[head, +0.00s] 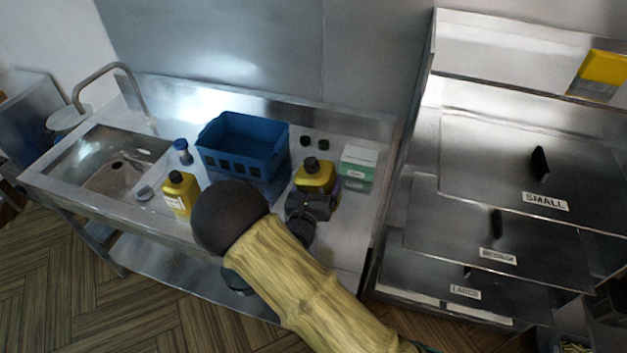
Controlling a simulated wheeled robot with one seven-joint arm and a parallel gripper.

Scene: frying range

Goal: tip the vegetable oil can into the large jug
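A yellow can with a black cap (315,176) is on the steel counter, right of the blue crate. A second yellow container with a black cap and a pale label (178,194) stands near the counter's front edge, left of my arm. I cannot read which is the vegetable oil can. My gripper (312,200) is dark and sits right in front of the right-hand can, overlapping its lower part. My arm hides the fingers, so I cannot tell whether they touch or hold it. I cannot make out a large jug; my arm covers part of the counter front.
A blue crate (243,146) stands mid-counter. A green and white box (358,166) is right of the can. Two small dark caps (314,143) lie behind it. A blue-capped bottle (183,152) is near the sink (112,165). Labelled steel fryer lids (530,165) are right.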

